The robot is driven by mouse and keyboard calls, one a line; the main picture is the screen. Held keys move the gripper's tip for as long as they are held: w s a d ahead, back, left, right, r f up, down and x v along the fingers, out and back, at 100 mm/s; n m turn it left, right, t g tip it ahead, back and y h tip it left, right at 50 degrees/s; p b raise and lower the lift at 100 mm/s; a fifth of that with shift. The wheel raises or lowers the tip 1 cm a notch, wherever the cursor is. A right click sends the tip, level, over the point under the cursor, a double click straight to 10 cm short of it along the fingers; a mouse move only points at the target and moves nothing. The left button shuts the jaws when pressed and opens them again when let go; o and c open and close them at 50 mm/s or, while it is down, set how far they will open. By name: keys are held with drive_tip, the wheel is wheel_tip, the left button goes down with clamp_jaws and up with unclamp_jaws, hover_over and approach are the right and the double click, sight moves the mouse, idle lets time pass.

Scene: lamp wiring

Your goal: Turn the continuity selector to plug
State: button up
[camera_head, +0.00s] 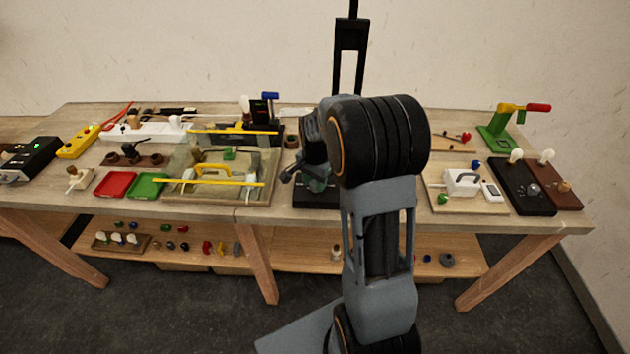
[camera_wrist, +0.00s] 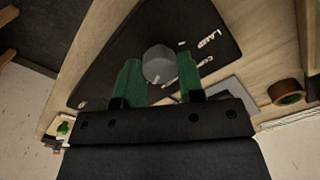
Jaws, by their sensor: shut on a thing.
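The selector is a round grey knob (camera_wrist: 158,62) on a black panel (camera_wrist: 110,52) in the wrist view. White lettering on the panel reads "LAMP" on the right side of the knob; other white marks are too small or partly hidden to read. My gripper (camera_wrist: 159,74) has its two green fingers on either side of the knob and is shut on it. In the head view the black panel (camera_head: 313,199) lies on the bench, mostly covered by my arm, and the knob is hidden there.
A brown ring (camera_wrist: 285,92) lies near the panel. In the head view, a tray with yellow bars (camera_head: 263,196) stands left of my arm. A board with a white box (camera_head: 462,183) and a green crank stand (camera_head: 497,136) are to the right.

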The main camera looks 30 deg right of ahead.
drive_tip(key=shift+r, duration=0.1)
drive_tip(key=o, duration=0.9)
wheel_tip(320, 180, up, 14)
drive_tip(key=shift+f, duration=0.15)
idle(0.5)
